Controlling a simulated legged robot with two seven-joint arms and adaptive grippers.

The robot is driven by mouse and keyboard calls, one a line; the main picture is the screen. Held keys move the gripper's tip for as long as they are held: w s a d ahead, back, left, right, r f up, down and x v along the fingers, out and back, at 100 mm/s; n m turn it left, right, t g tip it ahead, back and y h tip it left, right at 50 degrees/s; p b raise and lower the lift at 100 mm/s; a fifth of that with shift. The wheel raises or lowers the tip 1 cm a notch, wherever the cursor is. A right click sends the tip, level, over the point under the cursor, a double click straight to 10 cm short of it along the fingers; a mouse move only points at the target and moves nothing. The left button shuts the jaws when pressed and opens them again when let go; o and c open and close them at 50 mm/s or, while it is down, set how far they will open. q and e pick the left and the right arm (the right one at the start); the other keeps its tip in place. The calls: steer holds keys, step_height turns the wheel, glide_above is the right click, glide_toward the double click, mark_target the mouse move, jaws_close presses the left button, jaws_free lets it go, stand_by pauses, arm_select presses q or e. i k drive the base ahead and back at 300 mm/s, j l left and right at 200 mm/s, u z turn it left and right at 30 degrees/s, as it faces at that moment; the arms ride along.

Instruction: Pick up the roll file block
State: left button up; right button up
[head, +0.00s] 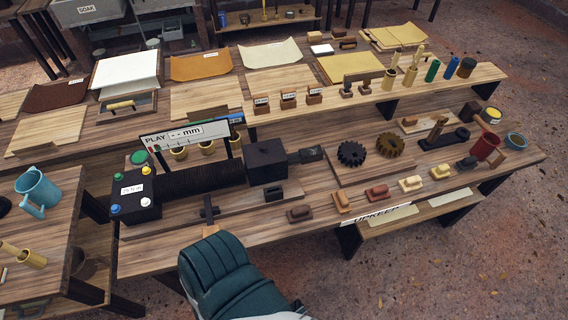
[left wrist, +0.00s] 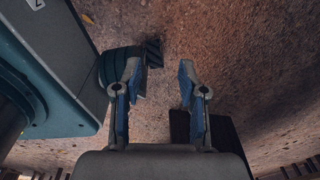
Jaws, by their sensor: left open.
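Several small blocks with handles lie in a row along the front edge of the long wooden bench (head: 235,235), near the "UPKEEP" sign (head: 377,214). They include a dark brown block (head: 300,213), an orange-brown block (head: 341,203), a reddish block (head: 377,192), and pale yellow blocks (head: 411,183). I cannot tell which one is the roll file block. My left gripper (left wrist: 159,76) shows only in the left wrist view. It is open and empty, with bare floor beyond its fingers. No block shows in that view. My right gripper is in neither view.
A side table with a blue jug (head: 38,188) stands at the left. Open floor (head: 480,260) lies in front.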

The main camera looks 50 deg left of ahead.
mark_target(302, 213)
steer(key=u, duration=1.5)
